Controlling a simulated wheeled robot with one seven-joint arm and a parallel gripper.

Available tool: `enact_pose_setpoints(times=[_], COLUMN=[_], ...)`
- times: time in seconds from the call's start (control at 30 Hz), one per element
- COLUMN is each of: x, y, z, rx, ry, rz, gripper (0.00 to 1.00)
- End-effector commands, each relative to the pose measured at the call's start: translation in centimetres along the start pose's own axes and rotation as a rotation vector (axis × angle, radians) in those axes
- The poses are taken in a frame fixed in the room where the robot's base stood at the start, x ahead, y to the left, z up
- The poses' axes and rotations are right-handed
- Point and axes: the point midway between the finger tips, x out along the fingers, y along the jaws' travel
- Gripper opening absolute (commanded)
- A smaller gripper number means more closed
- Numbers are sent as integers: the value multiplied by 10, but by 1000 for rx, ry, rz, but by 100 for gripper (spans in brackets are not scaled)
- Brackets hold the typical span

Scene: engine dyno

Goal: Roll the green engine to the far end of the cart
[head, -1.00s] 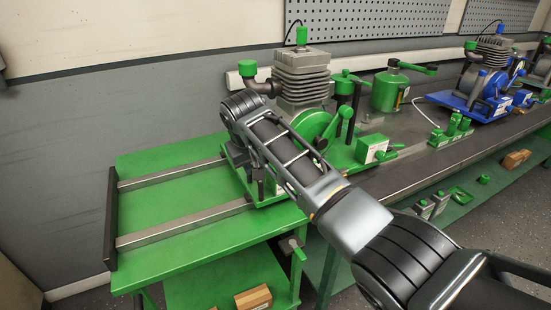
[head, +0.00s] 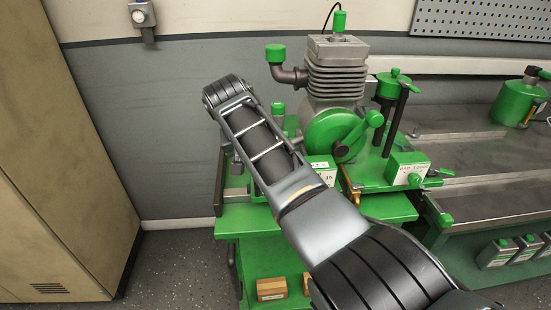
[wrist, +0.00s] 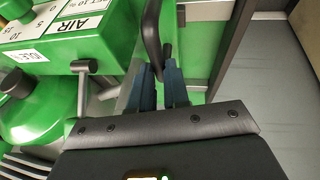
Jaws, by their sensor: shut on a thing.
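The green engine (head: 335,130), with a grey finned cylinder and a green base, stands upright over the green cart (head: 250,222). It is close to the dark end bar (head: 221,178) at the cart's left end. The wrist view shows the end bar (wrist: 236,40) a short way to the right of my gripper (wrist: 163,78). My gripper's blue fingers are shut on a dark curved handle (wrist: 153,38) beside the engine's green base. In the head view my arm hides the gripper and part of the engine's base.
The grey-topped bench (head: 460,145) runs to the right, with a green canister (head: 517,102) on it. A tan cabinet (head: 65,150) stands at left, with open floor (head: 175,260) between it and the cart. Wooden blocks (head: 271,288) lie on the cart's lower shelf.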

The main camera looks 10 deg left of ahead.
Motion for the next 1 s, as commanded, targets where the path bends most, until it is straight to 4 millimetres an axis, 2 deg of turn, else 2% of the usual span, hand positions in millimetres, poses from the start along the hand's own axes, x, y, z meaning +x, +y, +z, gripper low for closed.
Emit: enact_pose_setpoints(times=[0.03, 0.1, 0.4, 0.7, 1.0], x=[1, -2, -11, -17, -19], y=[-14, -28, -72, -92, -93], z=[0, -1, -5, -8, -9], rx=[-5, -4, -2, -3, -3], ry=[3, 5, 3, 7, 11], rz=[-3, -2, -1, -9, -11], gripper=[0, 0, 0, 0, 0])
